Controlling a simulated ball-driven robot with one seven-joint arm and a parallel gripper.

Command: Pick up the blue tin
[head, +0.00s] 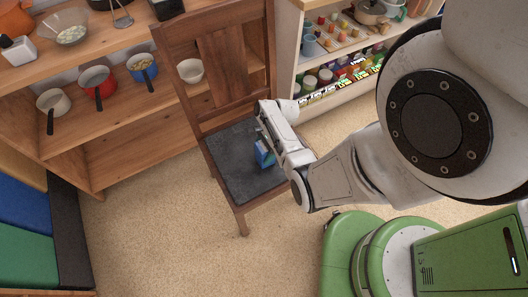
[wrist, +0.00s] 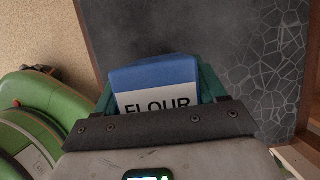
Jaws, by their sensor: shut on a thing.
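The blue tin (head: 264,154) is at my gripper over the dark seat of the wooden chair in the head view. In the wrist view the blue tin (wrist: 155,75) shows its blue top and a white label reading "FLOUR". My gripper (head: 266,143) is shut on the tin; in the wrist view the gripper (wrist: 155,92) has a teal finger on each side of it. The tin's lower part is hidden in the wrist view. I cannot tell whether it touches the seat.
The chair (head: 232,168) has a dark cracked-pattern seat and a tall wooden back. Wooden shelves (head: 140,128) with pots and a white bowl (head: 190,70) stand behind it. A second shelf (head: 310,103) with jars is at the back right.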

